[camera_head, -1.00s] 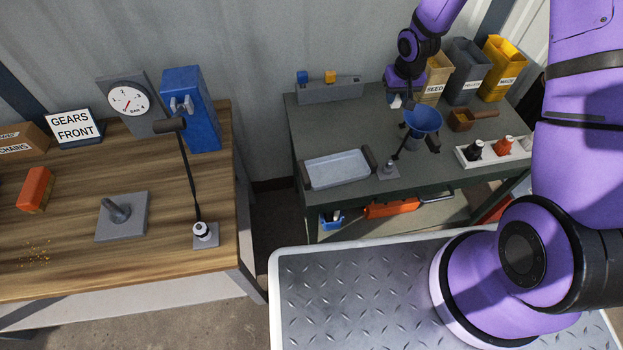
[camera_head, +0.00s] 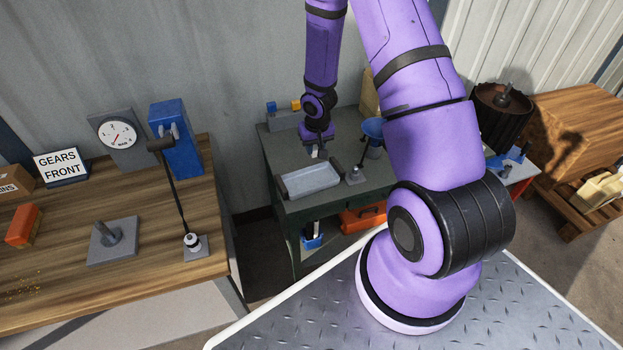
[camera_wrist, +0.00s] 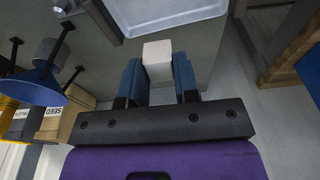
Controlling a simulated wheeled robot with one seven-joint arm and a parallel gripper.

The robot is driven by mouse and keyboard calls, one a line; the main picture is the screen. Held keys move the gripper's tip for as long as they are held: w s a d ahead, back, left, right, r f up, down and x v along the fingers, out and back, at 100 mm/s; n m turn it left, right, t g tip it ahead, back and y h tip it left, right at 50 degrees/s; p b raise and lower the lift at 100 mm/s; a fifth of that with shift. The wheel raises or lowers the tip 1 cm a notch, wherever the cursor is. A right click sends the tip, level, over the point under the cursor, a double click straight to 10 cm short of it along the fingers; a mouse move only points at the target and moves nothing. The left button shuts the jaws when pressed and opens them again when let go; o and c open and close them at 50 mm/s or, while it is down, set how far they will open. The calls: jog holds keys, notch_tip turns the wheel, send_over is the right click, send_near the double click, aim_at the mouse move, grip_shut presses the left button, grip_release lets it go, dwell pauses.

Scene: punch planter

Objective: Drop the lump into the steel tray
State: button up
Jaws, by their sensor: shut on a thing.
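The lump is a pale whitish block (camera_wrist: 158,56) held between the blue fingers of my gripper (camera_wrist: 159,80) in the wrist view. In the head view my gripper (camera_head: 318,150) hangs above the back right side of the steel tray, and the lump's pale end shows just below it. The steel tray (camera_head: 310,180) is a shallow grey tray with dark end handles on the dark green bench. It also shows in the wrist view (camera_wrist: 160,14), at the top just beyond the lump. The lump looks apart from the tray.
A blue funnel (camera_head: 373,129) and a small lever stand (camera_head: 356,174) are right of the tray. A grey rack (camera_head: 284,122) stands behind it. In the wrist view a SEED bin (camera_wrist: 66,117) is at left. A wooden bench (camera_head: 150,240) stands at the left.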

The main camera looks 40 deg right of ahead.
jog(key=shift+d+f, duration=0.15)
jog(key=shift+f, duration=1.85)
jog(key=o, duration=1)
jog(key=r, duration=0.3)
jog(key=s+r, duration=0.1)
jog(key=r, duration=0.6)
jog(key=shift+s+a+r, duration=0.2)
jog(key=shift+s+r, duration=0.1)
jog(key=shift+r, duration=0.05)
